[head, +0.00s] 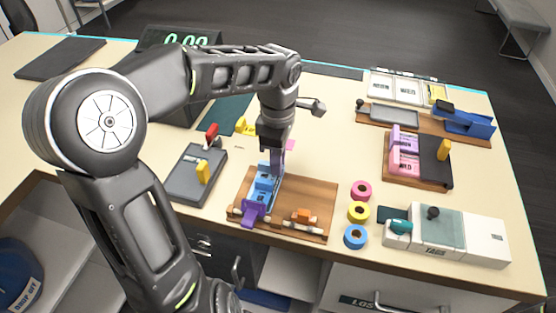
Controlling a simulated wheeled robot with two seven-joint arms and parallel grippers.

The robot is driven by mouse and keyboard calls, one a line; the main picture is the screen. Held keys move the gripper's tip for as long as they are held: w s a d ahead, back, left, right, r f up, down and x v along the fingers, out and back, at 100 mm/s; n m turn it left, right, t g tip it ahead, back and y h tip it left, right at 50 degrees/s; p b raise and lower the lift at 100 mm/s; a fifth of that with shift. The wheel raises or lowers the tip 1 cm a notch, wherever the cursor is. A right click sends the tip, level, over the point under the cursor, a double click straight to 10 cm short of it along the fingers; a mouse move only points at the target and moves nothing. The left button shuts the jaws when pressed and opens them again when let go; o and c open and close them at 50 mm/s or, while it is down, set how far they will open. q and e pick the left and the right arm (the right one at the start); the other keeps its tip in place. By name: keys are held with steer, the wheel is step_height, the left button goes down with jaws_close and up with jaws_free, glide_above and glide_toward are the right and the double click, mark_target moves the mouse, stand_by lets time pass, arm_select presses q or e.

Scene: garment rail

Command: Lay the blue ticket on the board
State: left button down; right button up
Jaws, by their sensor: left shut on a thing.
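The wooden board (320,191) lies near the front edge of the table, with a purple clip (253,210) and a small orange piece (304,215) along its front rail. My left gripper (272,168) points down over the left part of the board. It is shut on a blue piece (265,183), which looks like the blue ticket. The fingers partly hide this piece, and I cannot tell whether it touches the board. My right gripper is not in view.
Pink, yellow and blue rings (355,237) stand right of the board. A dark grey box (190,176) with red and yellow levers is to its left. A pale device (460,236) and a block with pink and lilac pieces (418,160) are further right.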

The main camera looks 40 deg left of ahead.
arm_select(q)
steer(key=c, duration=0.8)
jaws_free()
steer(key=shift+c, duration=0.2)
steer(key=shift+r+p, duration=1.65)
steer(key=shift+r, duration=0.9)
steer(key=shift+r, duration=0.1)
steer(key=shift+r+p, duration=1.7)
steer(key=shift+r, duration=0.7)
